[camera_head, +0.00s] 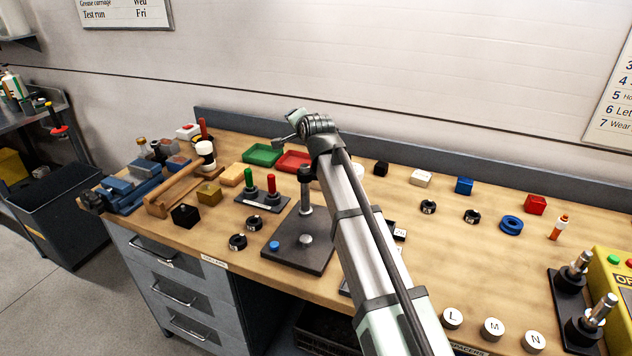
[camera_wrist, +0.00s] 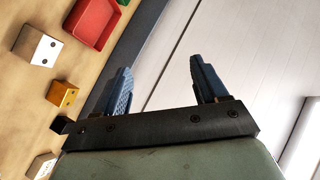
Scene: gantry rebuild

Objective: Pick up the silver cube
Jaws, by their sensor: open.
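I cannot pick out a plainly silver cube in either view. In the head view, grey-blue blocks (camera_head: 178,162) lie at the back left by the vise, too small to identify. A whitish cube (camera_head: 421,178) stands right of my arm; a pale block (camera_wrist: 42,166) is at the lower left of the wrist view. A pale cube with dark dots (camera_wrist: 37,46) and a gold cube (camera_wrist: 62,93) are left of my fingers. My gripper (camera_wrist: 160,72) is open and empty, its blue fingers apart against the wall. My arm hides part of the bench in the head view.
A red tray (camera_wrist: 91,20) and green tray (camera_head: 262,155) lie near the back edge. A dark plate with a post (camera_head: 300,238) stands left of my arm. Black (camera_head: 380,168), blue (camera_head: 464,185) and red (camera_head: 535,204) cubes stand to the right.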

